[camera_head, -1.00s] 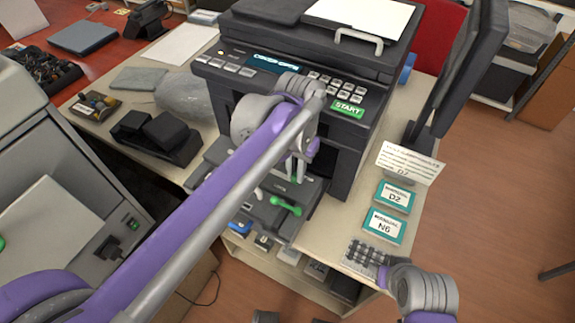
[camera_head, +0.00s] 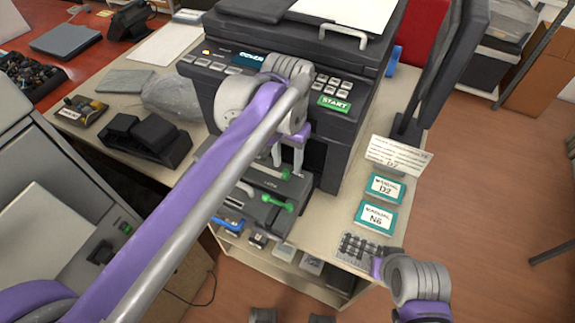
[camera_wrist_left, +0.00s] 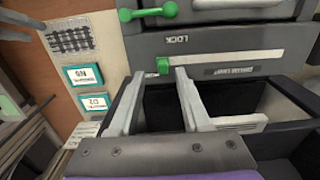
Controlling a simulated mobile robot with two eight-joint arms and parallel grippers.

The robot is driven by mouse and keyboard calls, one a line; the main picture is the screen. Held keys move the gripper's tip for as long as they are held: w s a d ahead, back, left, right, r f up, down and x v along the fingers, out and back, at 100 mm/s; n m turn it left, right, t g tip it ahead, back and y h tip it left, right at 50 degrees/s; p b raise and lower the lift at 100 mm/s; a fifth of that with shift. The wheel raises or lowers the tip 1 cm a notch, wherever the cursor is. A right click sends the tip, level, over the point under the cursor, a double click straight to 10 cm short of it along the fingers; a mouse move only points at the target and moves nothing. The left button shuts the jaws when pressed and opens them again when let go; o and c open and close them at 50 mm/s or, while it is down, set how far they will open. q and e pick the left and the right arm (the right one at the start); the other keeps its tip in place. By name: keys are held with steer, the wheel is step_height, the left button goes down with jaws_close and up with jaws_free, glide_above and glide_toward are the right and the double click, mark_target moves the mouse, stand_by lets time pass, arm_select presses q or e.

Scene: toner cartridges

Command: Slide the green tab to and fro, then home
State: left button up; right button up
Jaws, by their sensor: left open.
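The green tab (camera_wrist_left: 162,65) sits at a slot in a dark grey unit (camera_wrist_left: 228,62) pulled out of the front of the printer (camera_head: 318,155). It also shows in the head view (camera_head: 285,174), just below my left gripper. My left gripper (camera_wrist_left: 160,75) is open and empty. In the left wrist view its two fingertips lie to either side of the tab, close to it; I cannot tell whether they touch it. A separate green handle (camera_head: 278,203) is further out on the unit. My right gripper (camera_head: 378,267) is low at the right, its fingers not clear.
Cards marked D2 (camera_head: 384,188) and N6 (camera_head: 376,217) lie right of the printer, with a grey gridded block (camera_head: 358,248) nearby. A black device (camera_head: 147,138) and a grey bag (camera_head: 172,92) are on the left. A monitor (camera_head: 448,65) stands at right.

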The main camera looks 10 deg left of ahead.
mark_target(288, 171)
arm_select(q)
step_height(288, 171, up, 8)
steer(key=shift+f+p, duration=0.15)
steer(key=shift+p, duration=0.25)
arm_select(e)
steer(key=shift+w+r, duration=0.1)
steer(key=shift+r, duration=0.4)
